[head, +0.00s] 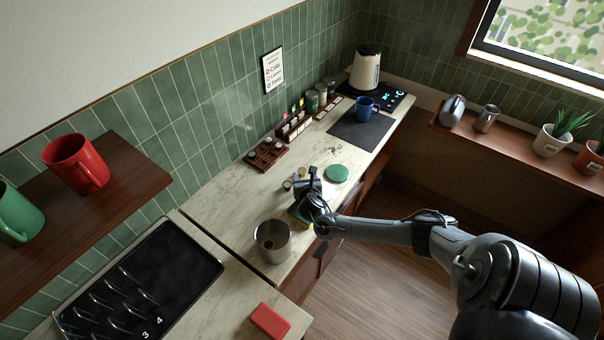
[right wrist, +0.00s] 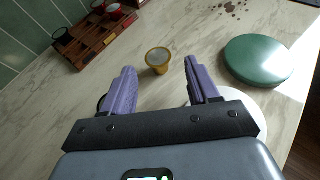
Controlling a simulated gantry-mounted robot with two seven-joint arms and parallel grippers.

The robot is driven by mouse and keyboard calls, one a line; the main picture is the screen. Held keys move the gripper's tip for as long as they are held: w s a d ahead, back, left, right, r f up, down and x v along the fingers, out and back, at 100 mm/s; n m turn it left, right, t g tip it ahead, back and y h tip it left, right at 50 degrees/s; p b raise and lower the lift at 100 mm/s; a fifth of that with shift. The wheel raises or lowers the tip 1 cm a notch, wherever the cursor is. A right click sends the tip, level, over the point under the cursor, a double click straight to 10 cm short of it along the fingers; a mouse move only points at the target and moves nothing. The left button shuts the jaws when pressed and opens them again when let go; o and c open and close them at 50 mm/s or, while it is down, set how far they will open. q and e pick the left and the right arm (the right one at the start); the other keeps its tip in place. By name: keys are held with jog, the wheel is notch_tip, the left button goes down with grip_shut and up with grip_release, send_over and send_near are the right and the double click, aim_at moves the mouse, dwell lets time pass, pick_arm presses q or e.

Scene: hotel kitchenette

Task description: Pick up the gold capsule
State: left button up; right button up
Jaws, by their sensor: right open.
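The gold capsule (right wrist: 158,64) stands upright on the marble counter in the right wrist view, with a pale top. It lies just beyond and between the two purple fingertips of my right gripper (right wrist: 159,78). The fingers are spread apart with nothing between them, and I see no contact with the capsule. In the head view my right gripper (head: 308,180) is low over the counter, and its dark body crowds the capsule's spot. My left gripper is in neither view.
A green round disc (right wrist: 258,60) lies right of the capsule. A wooden rack (right wrist: 88,38) with capsules stands at the back left. A metal canister (head: 272,242) stands near my right gripper. A dark mat (head: 360,131) with a blue mug (head: 366,105) lies farther along the counter.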

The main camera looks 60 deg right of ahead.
aim_at(302, 172)
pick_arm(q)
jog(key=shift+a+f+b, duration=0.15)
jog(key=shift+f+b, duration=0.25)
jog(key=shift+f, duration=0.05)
pick_arm(e)
jog(key=shift+x, duration=2.35)
jog(key=shift+a+f, duration=0.15)
jog(key=c, duration=1)
jog(key=shift+o, duration=0.2)
